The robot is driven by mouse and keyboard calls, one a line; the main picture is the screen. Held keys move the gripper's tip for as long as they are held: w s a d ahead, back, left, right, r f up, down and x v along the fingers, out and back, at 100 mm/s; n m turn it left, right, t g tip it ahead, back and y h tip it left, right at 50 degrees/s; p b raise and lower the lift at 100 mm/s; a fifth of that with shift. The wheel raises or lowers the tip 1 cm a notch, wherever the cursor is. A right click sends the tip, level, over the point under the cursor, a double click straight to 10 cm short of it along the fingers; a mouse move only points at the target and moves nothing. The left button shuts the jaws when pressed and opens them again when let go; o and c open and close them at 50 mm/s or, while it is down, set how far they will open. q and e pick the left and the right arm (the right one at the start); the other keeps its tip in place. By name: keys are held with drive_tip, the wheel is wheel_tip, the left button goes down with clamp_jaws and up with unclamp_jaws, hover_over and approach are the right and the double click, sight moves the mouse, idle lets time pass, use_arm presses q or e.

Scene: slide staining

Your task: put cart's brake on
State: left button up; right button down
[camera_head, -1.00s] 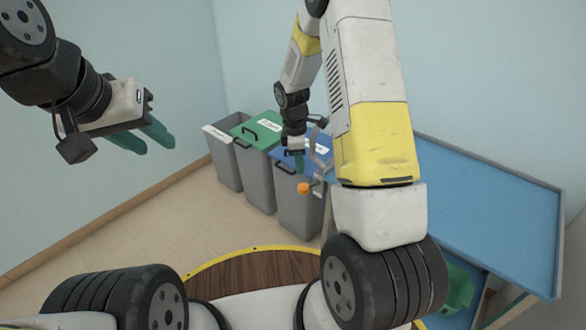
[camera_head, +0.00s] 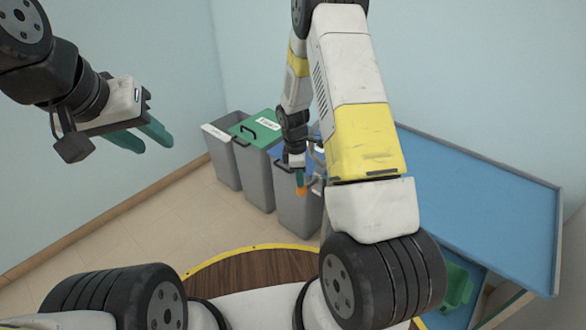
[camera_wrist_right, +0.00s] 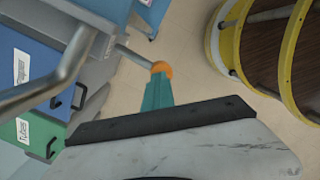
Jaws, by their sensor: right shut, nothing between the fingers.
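The cart (camera_head: 490,205) has a blue top with a raised rim and stands at the right in the head view. An orange ball knob (camera_head: 301,191) on a metal lever is at its left end, partly hidden by my right arm. The knob (camera_wrist_right: 162,68) also shows in the right wrist view. My right gripper (camera_head: 299,178) is shut and empty, with its teal fingertips right at the knob; I cannot tell if they touch. My left gripper (camera_head: 142,138) is open and empty, raised at the left, far from the cart.
Grey bins stand against the wall behind the lever, including a green-lidded bin (camera_head: 253,130) and a blue-lidded bin (camera_head: 285,153). A metal handle bar (camera_wrist_right: 65,75) is close by in the right wrist view. A green container (camera_head: 457,287) is below the cart top. Floor at left is clear.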

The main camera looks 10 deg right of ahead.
drive_tip(key=shift+d, duration=0.1)
drive_tip(key=shift+f, duration=1.8)
drive_tip(key=a, duration=0.2)
drive_tip(key=a+r, duration=0.1)
drive_tip(key=shift+w+r, duration=0.1)
drive_tip(key=shift+w, duration=0.2)
wheel_tip(320, 180, up, 8)
drive_tip(key=shift+a, duration=0.4)
drive_tip(key=shift+w, duration=0.1)
